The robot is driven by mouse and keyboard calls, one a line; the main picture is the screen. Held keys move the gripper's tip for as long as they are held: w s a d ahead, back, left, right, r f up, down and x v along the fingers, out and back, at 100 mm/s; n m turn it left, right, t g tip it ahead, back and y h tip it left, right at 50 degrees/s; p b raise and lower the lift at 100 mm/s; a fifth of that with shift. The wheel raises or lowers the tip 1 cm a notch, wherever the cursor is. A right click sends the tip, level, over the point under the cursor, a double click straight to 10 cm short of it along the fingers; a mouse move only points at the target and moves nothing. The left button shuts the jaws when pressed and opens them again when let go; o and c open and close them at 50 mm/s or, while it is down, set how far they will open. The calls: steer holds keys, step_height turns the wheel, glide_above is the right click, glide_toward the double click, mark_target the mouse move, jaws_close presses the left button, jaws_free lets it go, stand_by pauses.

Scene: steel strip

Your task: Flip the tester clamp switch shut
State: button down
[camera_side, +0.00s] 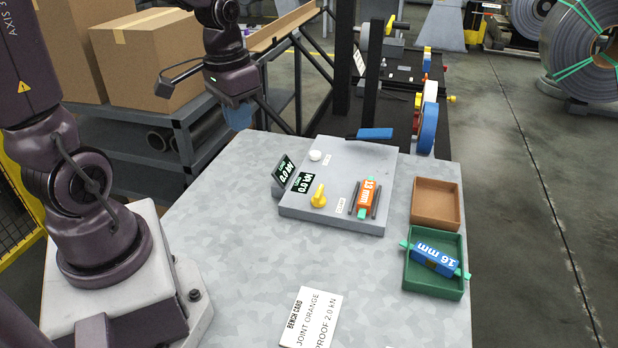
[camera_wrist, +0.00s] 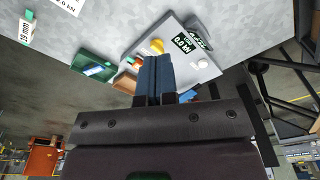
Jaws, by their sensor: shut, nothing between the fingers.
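The tester (camera_side: 330,222) is a grey slab on the bench. A yellow switch knob (camera_side: 318,196) stands on its near part, with a small label beside it too small to read surely; the knob also shows in the wrist view (camera_wrist: 157,46). An orange piece (camera_side: 367,195) with green ends lies between two dark bars on the tester. Two displays (camera_side: 303,183) read 0.0 kN. A white button (camera_side: 315,155) sits farther back. My gripper (camera_side: 238,118) is up beyond the tester's far left, apart from it. Its blue fingers are shut and empty in the wrist view (camera_wrist: 158,72).
A brown tray (camera_side: 436,222) is empty. A green tray (camera_side: 433,289) holds a blue 16 mm piece (camera_side: 436,259). A bench card (camera_side: 312,318) lies in front. A blue-handled part (camera_side: 370,134) is at the tester's back edge. The bench left of the tester is clear.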

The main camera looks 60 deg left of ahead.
mark_target(319, 196)
steer(key=w+a+f+m+t+h, duration=0.2)
steer(key=w+a+f+m+h, duration=0.1)
steer(key=w+a+f+m, duration=0.5)
step_height(319, 196, down, 3)
steer(key=w+m, duration=0.1)
steer(key=m, duration=0.2)
steer(key=shift+w+a, duration=0.15)
steer(key=shift+a, duration=0.1)
steer(key=x, duration=1)
steer(key=shift+w+d, duration=0.25)
steer(key=shift+d, duration=0.05)
steer(key=shift+w+d+r, duration=0.1)
steer(key=shift+w+d, duration=0.75)
steer(key=shift+w, duration=0.05)
steer(key=shift+w+d, duration=0.4)
